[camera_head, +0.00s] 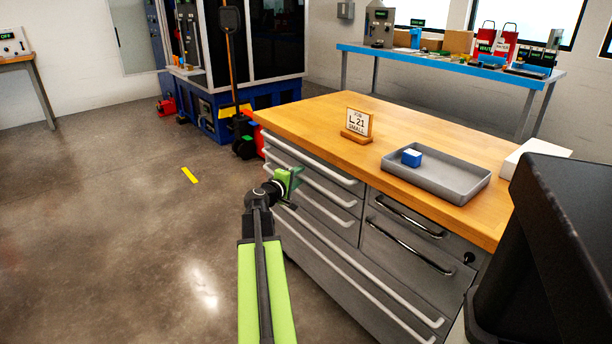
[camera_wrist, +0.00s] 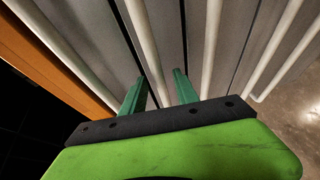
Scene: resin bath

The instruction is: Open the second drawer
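The workbench drawer unit (camera_head: 345,250) has a left column of grey drawers with long white handles, and all of them look shut. The second drawer's handle (camera_head: 330,190) is the second white bar below the wooden top. My gripper (camera_head: 290,182) is at the left part of these drawer fronts. In the wrist view, my gripper (camera_wrist: 160,76) has its two green fingers apart, with the second white handle (camera_wrist: 147,45) passing between them. Gaps show on both sides of the bar. How deep the fingers reach around it I cannot tell.
The first handle (camera_wrist: 72,45) and third handle (camera_wrist: 210,50) run close on either side of the fingers. A grey tray (camera_head: 440,178) with a blue block and a small sign (camera_head: 357,124) stand on the wooden top. The floor to the left is clear.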

